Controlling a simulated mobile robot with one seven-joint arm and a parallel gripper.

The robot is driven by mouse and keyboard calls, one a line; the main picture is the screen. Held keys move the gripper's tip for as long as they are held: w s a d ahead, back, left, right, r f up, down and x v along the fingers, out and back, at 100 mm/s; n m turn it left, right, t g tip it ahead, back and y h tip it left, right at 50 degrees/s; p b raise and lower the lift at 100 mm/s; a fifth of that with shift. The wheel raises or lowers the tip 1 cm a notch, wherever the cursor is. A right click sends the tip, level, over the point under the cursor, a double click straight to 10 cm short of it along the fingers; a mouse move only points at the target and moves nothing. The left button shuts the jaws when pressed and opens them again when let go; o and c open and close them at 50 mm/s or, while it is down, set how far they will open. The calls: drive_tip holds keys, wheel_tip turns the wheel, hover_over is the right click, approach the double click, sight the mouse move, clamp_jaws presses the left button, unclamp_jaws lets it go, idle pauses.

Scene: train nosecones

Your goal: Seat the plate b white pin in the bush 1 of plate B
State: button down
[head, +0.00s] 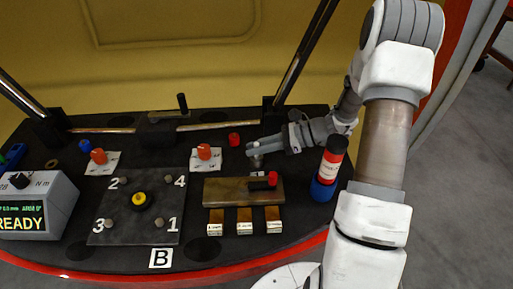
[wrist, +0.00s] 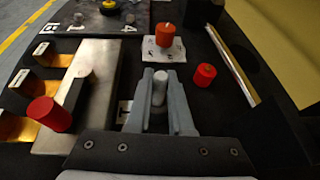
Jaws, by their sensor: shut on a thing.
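My gripper (head: 254,152) is shut on a pale grey-white pin (wrist: 159,88), held between the two fingertips in the wrist view. In the head view the pin (head: 257,161) hangs below the fingers, behind the brown metal block and right of plate B. Plate B (head: 146,236) is a dark square plate with bushes numbered 1 to 4 near its corners and a yellow-topped black knob at its middle. Bush 1 (head: 159,222) is at the near right corner.
The metal block (head: 226,190) carries a red-ended piece (head: 262,181). Tagged brass blocks (head: 245,215) stand in front. A grey READY box (head: 35,205) stands left.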

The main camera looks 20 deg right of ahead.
drive_tip(key=shift+f, duration=0.15)
drive_tip(key=c, duration=0.8)
unclamp_jaws()
drive_tip(key=shift+r, duration=0.3)
drive_tip(key=p+v, duration=0.3)
drive_tip(key=v, duration=0.9)
drive_tip(key=shift+f+p, duration=0.2)
drive_tip(key=shift+p, duration=0.15)
